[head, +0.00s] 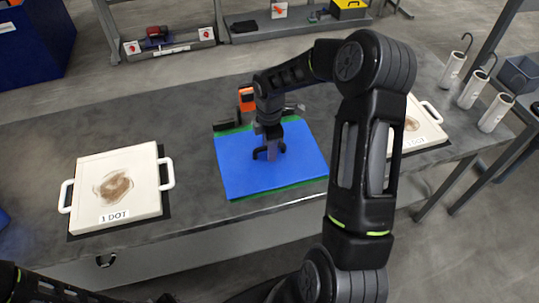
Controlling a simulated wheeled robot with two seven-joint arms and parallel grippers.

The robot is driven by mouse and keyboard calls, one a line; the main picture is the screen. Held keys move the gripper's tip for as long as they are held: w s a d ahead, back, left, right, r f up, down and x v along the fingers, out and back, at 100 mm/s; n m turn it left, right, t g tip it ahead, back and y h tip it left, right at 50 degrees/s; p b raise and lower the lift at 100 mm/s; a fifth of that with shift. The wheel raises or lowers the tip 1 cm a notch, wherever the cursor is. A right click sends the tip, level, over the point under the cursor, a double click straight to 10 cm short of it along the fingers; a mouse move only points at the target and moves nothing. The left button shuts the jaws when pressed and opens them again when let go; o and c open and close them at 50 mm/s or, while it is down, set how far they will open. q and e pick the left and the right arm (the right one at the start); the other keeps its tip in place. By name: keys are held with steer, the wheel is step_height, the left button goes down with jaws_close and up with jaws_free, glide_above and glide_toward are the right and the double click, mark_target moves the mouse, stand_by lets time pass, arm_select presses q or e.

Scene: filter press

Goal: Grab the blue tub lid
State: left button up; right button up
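The blue lid (235,170) is a flat blue rectangle in the middle of the grey table. Green edges show along its back and front sides. My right gripper (270,154) points down over the middle of the lid, at a small dark handle-like part. The fingers and this dark part overlap, so I cannot tell whether they are closed on it. Part of the lid's back edge is hidden behind my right wrist. My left arm shows only at the bottom left corner; its gripper is out of view.
A white plate with side handles, marked "1 DOT" (117,187), lies on a dark mat to the left. A similar white plate (421,130) lies to the right, partly behind my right arm. An orange device (246,98) stands behind the lid. White cylinders with hooks (474,88) stand at far right.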

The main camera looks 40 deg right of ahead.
jaws_close()
stand_by(0.5)
stand_by(1.0)
